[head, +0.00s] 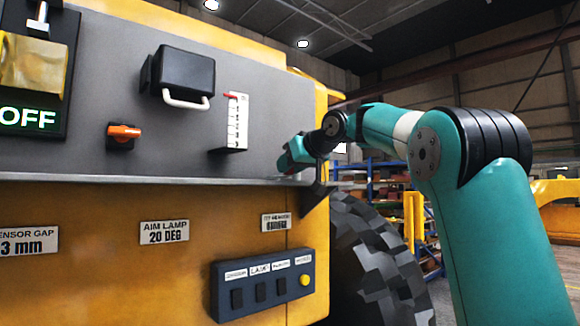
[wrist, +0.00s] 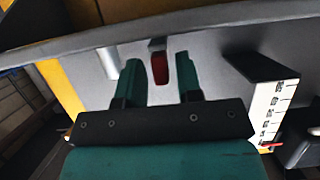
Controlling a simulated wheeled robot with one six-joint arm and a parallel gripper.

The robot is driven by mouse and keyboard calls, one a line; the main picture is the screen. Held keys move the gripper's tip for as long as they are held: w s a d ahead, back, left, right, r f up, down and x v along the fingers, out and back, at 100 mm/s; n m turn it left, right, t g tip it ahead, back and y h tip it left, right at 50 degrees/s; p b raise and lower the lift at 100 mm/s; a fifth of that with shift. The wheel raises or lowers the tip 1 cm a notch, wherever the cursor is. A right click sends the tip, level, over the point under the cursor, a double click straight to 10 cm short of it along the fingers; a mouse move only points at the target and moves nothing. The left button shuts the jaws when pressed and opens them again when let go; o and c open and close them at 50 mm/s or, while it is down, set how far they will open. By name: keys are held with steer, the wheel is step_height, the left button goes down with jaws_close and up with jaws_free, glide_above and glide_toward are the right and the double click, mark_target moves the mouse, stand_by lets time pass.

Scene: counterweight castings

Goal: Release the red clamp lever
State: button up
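The red clamp lever (wrist: 159,72) shows in the wrist view as a short red handle on a grey mount against the grey panel. My gripper (wrist: 160,62) is open, and its two teal fingers stand on either side of the lever in the picture, with gaps on both sides. I cannot tell whether the fingertips reach past the lever or stop short of it. In the head view my gripper (head: 292,157) is at the right end of the panel. The lever cannot be made out there.
The grey panel (head: 70,150) carries a black box with a pale handle (head: 185,75), an orange knob (head: 124,132) and a white scale (head: 236,122) left of my gripper. A ledge (head: 130,180) runs below. A button box (head: 262,283) and large tyre (head: 375,260) are lower.

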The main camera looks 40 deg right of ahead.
steer(key=shift+s, duration=0.1)
steer(key=v, duration=1.7)
steer(key=shift+s+r, duration=0.1)
steer(key=shift+a, duration=0.1)
steer(key=w+a+f+n+g+y, duration=0.2)
steer(key=a+f+g+y, duration=0.35)
steer(key=a+f, duration=1.5)
steer(key=s+a+f+n+g, duration=0.1)
steer(key=s+a+f+g, duration=0.1)
steer(key=s+f, duration=0.4)
steer(key=s+a+f+n+g+h, duration=0.1)
steer(key=s+a+f+n+g, duration=0.1)
steer(key=s+a+f, duration=0.3)
steer(key=s+a+f+n+g+h, duration=0.1)
steer(key=s+a+f+g, duration=0.2)
steer(key=s+f, duration=0.6)
steer(key=shift+s+a+f+g, duration=0.15)
steer(key=shift+s+a+g, duration=0.15)
steer(key=shift+g, duration=0.25)
